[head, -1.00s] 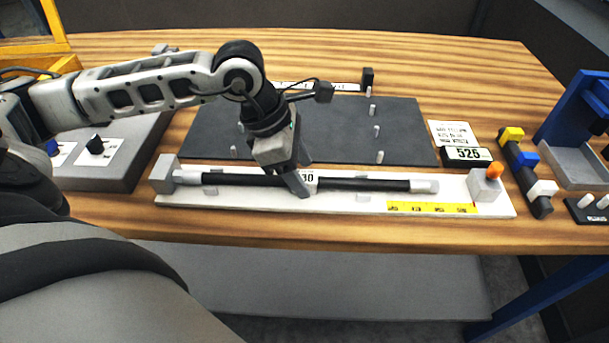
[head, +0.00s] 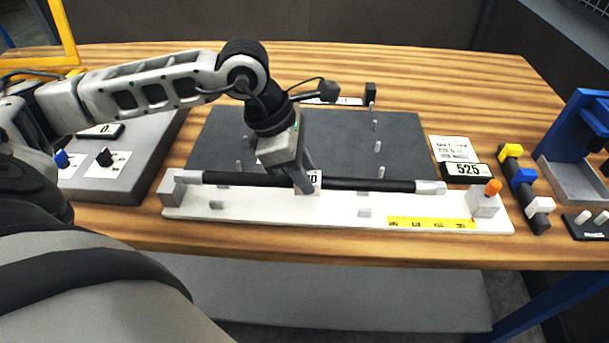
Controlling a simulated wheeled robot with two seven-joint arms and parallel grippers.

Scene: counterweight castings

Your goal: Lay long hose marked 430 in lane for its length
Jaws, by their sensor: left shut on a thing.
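A long black hose (head: 365,184) with pale metal ends lies across my left gripper (head: 304,184), which is shut on it near its middle. A white tag (head: 315,178) beside the fingers is partly hidden; only its last digit shows. The hose is held level, just above and behind the supports of a white gauge bar (head: 290,207) with a yellow scale (head: 430,223). Behind it lies a dark grey board (head: 335,140) with several upright pegs, among them one at the right (head: 377,146). My right gripper is not in view.
A display reading 525 (head: 465,171) and a printed card (head: 453,149) stand right of the board. An orange-topped block (head: 485,203) ends the gauge bar. A grey knob box (head: 130,160) is left.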

